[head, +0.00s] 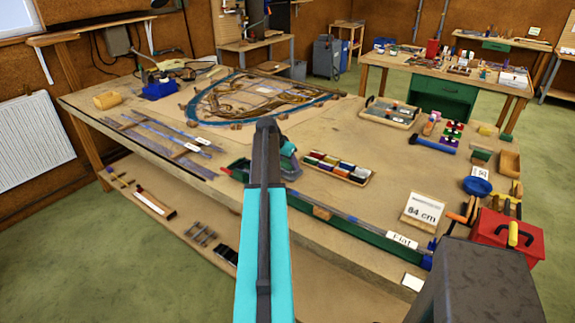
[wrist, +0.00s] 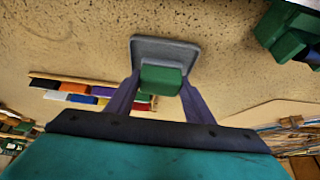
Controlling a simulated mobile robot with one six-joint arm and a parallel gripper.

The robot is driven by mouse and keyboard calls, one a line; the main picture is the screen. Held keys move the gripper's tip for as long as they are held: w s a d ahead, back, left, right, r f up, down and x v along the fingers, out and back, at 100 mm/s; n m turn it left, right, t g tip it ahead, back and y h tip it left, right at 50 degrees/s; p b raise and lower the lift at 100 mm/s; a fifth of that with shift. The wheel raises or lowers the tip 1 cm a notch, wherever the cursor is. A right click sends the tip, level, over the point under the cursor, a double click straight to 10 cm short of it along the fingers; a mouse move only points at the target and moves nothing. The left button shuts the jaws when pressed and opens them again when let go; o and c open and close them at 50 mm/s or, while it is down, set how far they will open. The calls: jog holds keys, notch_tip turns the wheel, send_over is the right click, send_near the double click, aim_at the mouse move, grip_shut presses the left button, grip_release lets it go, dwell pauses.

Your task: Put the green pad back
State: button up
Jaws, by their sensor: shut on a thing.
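The green pad (wrist: 161,80) is a small green block in the wrist view, held between the two dark fingers of my gripper (wrist: 160,84). A grey square piece with a raised rim (wrist: 165,44) lies just beyond the pad; I cannot tell whether they touch. A wooden tray of coloured pads (wrist: 52,83) lies left of my gripper in the wrist view.
A green tool (wrist: 290,30) stands at the upper right of the wrist view. In the head view, the leaded panel (head: 250,94) lies behind my arm. A green bar (head: 365,236) runs along the bench's front edge. Bare bench top lies right of the pad tray.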

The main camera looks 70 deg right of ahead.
jog(key=shift+f, duration=0.65)
jog(key=shift+f, duration=0.15)
jog(key=o, duration=0.7)
jog(key=shift+r, duration=0.2)
jog(key=b+v, duration=0.3)
jog(key=v, duration=0.9)
dwell(0.4)
